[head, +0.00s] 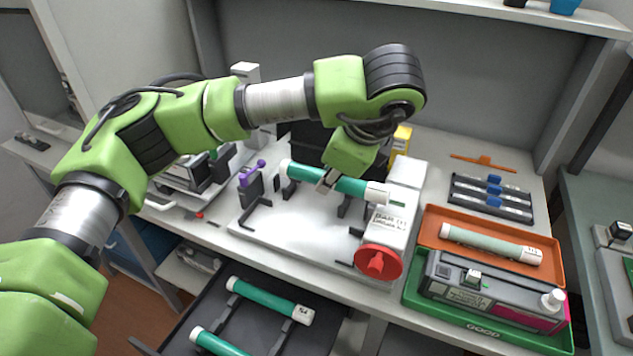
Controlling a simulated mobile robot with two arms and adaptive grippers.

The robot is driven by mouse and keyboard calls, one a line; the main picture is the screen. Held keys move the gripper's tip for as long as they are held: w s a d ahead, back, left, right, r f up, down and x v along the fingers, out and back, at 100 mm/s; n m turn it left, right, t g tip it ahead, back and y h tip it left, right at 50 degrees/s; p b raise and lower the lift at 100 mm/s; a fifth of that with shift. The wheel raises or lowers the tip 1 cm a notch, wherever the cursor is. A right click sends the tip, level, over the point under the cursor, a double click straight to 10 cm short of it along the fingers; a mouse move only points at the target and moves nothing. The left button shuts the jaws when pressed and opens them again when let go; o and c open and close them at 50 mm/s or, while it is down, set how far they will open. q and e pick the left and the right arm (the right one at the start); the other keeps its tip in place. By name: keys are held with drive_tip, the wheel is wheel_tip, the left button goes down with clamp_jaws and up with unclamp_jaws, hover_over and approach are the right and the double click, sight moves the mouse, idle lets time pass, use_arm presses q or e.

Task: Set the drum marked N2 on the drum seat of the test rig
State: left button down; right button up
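My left gripper (328,181) reaches down from above and is shut around the middle of a green drum (358,187) with a white end cap. The mark on this drum is too small to read. The drum lies nearly level over the white test rig (268,225), above its dark supports (345,207). I cannot tell whether it touches them. Its white end is beside the rig's labelled block (388,222), which has a red knob (377,262). My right gripper is not in view.
An open drawer (262,333) below holds two green drums (268,298). An orange tray (433,226) holds a pale drum (490,244). A green tray (415,294) marked GOOD holds a grey cartridge (490,287). A purple-topped clamp (250,180) stands at the rig's left.

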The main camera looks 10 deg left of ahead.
use_arm(q)
drive_tip(key=w+a+f, duration=0.1)
drive_tip(key=w+f, duration=0.1)
drive_tip(key=w+a+f, duration=0.1)
drive_tip(key=w+f, duration=0.1)
drive_tip(key=w, duration=0.1)
drive_tip(key=w+a+f+p, duration=0.1)
drive_tip(key=w+a+f, duration=0.1)
drive_tip(key=f, duration=0.1)
drive_tip(key=shift+w, duration=0.3)
drive_tip(key=f, duration=0.4)
drive_tip(key=shift+w+a+p, duration=0.15)
drive_tip(key=shift+w+p, duration=0.2)
drive_tip(key=shift+p, duration=0.05)
drive_tip(key=c, duration=2.1)
unclamp_jaws()
drive_tip(key=shift+f, duration=0.1)
drive_tip(key=shift+c, duration=0.2)
drive_tip(key=o, duration=0.4)
